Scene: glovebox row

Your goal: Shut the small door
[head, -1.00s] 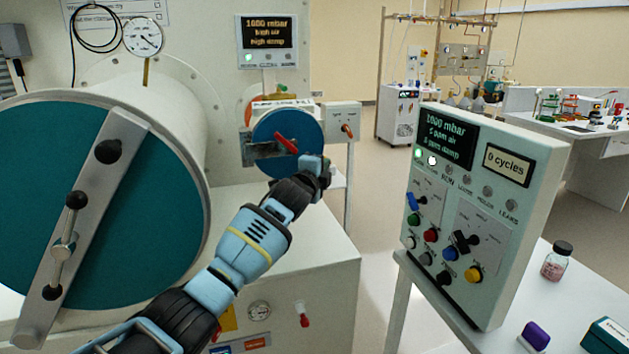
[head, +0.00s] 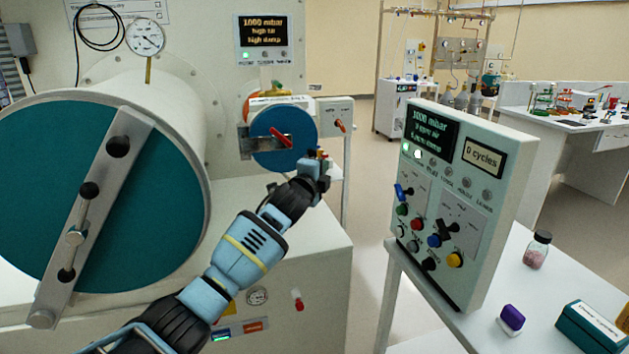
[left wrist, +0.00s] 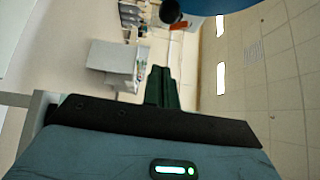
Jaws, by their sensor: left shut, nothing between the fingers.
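The small door (head: 268,150) is a blue round disc with a red handle (head: 283,137), in the middle of the head view. It stands in front of the small port, with a metal bracket (head: 243,140) at its left. I cannot tell whether it is fully seated. My left gripper (head: 321,158) is shut and empty at the door's lower right edge; contact is unclear. In the left wrist view the closed fingers (left wrist: 162,88) point toward a blue edge (left wrist: 205,5) and a black knob (left wrist: 170,12) at the top. My right gripper is not in view.
The large teal door (head: 150,220) with its metal bar fills the left. A control panel (head: 460,205) stands on a white table at the right, with a bottle (head: 537,250), a purple item (head: 511,320) and a teal box (head: 592,328). Open floor lies behind the panel.

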